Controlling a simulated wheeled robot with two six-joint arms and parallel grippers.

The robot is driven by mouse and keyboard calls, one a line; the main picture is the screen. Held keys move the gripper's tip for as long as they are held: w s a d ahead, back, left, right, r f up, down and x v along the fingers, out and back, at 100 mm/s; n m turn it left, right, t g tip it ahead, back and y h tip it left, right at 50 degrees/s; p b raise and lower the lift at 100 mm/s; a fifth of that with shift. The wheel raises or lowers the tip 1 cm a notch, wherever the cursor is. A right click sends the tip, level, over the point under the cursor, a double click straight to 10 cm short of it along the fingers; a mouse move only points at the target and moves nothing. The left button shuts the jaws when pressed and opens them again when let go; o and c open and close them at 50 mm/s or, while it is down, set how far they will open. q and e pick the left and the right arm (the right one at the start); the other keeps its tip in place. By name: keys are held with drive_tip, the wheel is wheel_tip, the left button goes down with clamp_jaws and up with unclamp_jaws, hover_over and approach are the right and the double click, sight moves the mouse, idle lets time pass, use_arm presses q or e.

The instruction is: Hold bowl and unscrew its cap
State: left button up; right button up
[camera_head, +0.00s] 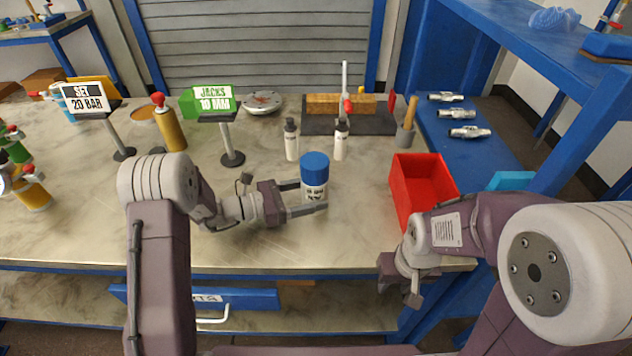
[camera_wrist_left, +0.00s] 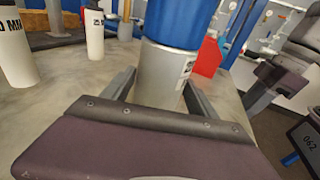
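The bowl (camera_head: 314,193) is a small white-grey upright vessel with dark lettering, standing near the middle of the bench. Its wide blue cap (camera_head: 314,165) sits on top; in the left wrist view the cap (camera_wrist_left: 180,18) is cut off by the upper edge. My left gripper (camera_head: 308,197) reaches in from the left, one finger on each side of the bowl's body (camera_wrist_left: 163,75), below the cap. Its fingers look open, with slim gaps beside the body. My right gripper (camera_head: 401,281) hangs near the bench's front right corner, apart from the bowl, seemingly open and empty.
A red bin (camera_head: 420,183) stands right of the bowl. Two white bottles (camera_head: 292,142) stand behind it, before a dark board (camera_head: 325,121) with a wooden block. Sign stands (camera_head: 231,145) and a yellow cylinder (camera_head: 168,127) are at the left. The bench front is mostly clear.

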use_arm(q)
drive_tip(key=shift+o, duration=0.9)
drive_tip(key=v, duration=1.2)
